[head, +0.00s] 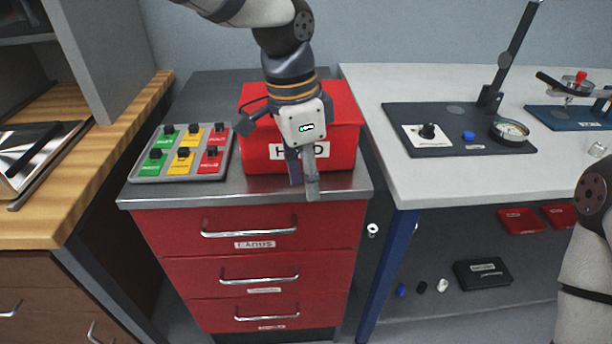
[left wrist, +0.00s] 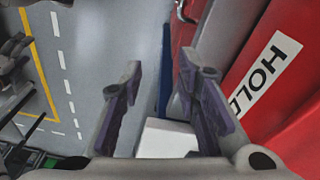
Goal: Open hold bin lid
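The red hold bin (head: 335,150) stands on the grey top of the red drawer cabinet, with a white "HOLD" label on its front. Its red lid (head: 343,100) lies over the top and looks shut; my left arm hides part of it. My left gripper (head: 304,190) points down in front of the bin's front face, over the cabinet's front edge. In the left wrist view the fingers (left wrist: 160,100) are apart with nothing between them, and the bin (left wrist: 285,95) is to their right. My right gripper is not in view; part of my right arm shows at the right edge.
A tray of green, yellow and red blocks (head: 182,154) with black knobs sits left of the bin. A white table (head: 390,175) to the right carries a dial gauge stand (head: 455,140). A wooden bench (head: 85,180) is at the left. The red cabinet (head: 262,235) has shut drawers.

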